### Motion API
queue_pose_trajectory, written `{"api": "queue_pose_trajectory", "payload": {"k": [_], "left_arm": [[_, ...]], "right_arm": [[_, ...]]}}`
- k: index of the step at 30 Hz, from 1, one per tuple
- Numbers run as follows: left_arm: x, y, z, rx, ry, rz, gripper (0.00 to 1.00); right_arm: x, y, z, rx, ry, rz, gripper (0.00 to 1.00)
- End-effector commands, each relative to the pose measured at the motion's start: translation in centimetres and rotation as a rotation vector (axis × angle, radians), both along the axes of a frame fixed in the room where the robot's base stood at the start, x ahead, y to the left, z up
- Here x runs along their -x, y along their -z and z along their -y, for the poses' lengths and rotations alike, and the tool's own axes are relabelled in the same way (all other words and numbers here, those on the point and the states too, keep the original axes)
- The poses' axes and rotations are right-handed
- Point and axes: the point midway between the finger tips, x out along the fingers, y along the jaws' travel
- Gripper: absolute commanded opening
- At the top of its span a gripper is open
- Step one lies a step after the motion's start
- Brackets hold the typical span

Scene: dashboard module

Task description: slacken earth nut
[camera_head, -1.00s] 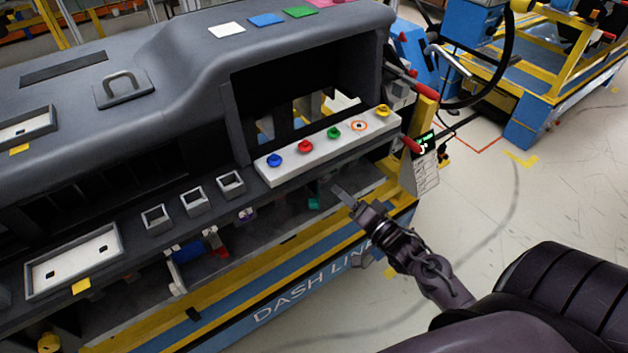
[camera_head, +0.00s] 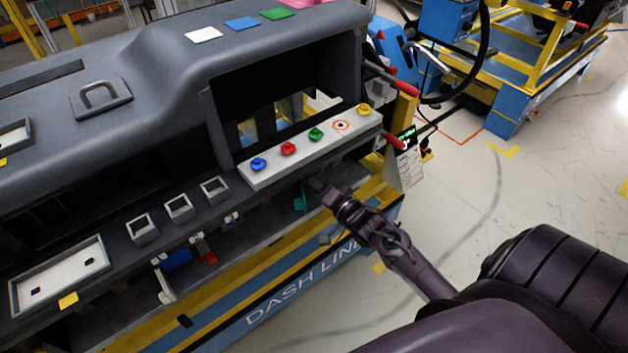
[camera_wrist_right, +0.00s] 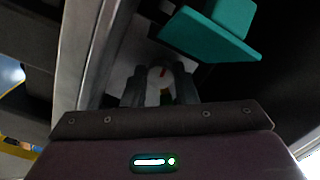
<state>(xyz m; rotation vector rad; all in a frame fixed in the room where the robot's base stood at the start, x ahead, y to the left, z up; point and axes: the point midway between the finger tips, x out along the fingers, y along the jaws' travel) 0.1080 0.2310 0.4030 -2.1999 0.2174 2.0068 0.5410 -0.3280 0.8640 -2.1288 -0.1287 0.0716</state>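My right gripper (camera_head: 318,186) reaches under the front edge of the dashboard module (camera_head: 150,150), below the button strip. In the right wrist view its two dark fingers (camera_wrist_right: 160,92) stand apart, one on each side of a small pale round piece with a red mark (camera_wrist_right: 162,76), which looks like the earth nut. I cannot tell whether the fingers press on it. A pale metal plate lies behind it. In the head view the nut is hidden. My left gripper is not in view.
A teal bracket (camera_wrist_right: 215,30) is close above and right of the fingers in the wrist view. A grey metal upright (camera_wrist_right: 88,50) stands to their left. The button strip (camera_head: 300,152) overhangs the gripper. Open floor lies to the right.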

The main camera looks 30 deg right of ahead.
Motion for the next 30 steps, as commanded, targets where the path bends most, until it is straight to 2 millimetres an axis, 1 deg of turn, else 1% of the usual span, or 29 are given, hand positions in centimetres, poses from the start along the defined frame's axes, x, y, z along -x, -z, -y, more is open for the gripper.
{"api": "queue_pose_trajectory", "payload": {"k": [1,3,4,11,17,23,30], "left_arm": [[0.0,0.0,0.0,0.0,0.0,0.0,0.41],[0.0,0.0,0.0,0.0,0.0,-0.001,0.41],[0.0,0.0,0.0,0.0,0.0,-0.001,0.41],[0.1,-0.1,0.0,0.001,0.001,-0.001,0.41],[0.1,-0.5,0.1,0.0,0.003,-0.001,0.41],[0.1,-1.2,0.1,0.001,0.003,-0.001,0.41],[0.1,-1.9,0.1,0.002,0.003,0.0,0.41]], "right_arm": [[0.0,0.0,0.0,0.0,0.0,0.0,0.15],[0.0,0.0,0.0,0.0,0.0,0.0,0.06],[0.0,0.0,0.0,0.0,0.0,0.0,0.03],[0.0,0.0,0.0,0.018,0.001,0.001,0.03],[0.0,-0.1,0.0,0.099,0.0,0.008,0.03],[0.0,-0.2,-0.1,0.25,-0.002,0.02,0.03],[0.0,-0.2,0.0,0.479,-0.002,0.038,0.03]]}}
